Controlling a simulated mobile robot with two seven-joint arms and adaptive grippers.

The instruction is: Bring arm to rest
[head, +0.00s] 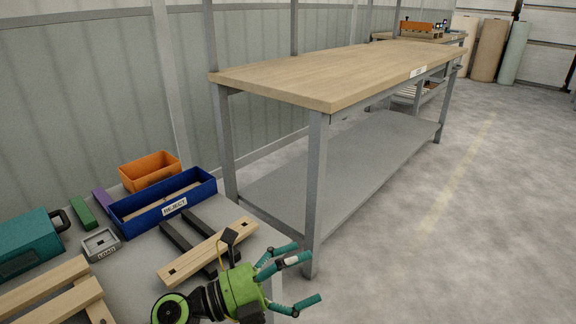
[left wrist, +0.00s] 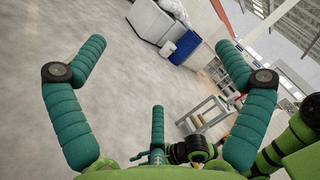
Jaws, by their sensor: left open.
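My left gripper (head: 290,279) shows at the bottom middle of the head view, with a green body and teal fingers. Its fingers are spread open and empty. It is over the front right part of the grey table (head: 135,265), near the edge, with its fingers pointing right past the table. Green and black parts of my own arm show at the lower right of that view.
On the table are a blue REJECT bin (head: 165,207), an orange bin (head: 150,170), a teal case (head: 28,243), a small grey tray (head: 100,244) and a wooden bar (head: 208,252) on dark rails. A large wooden-topped workbench (head: 340,75) stands behind. Floor at right is clear.

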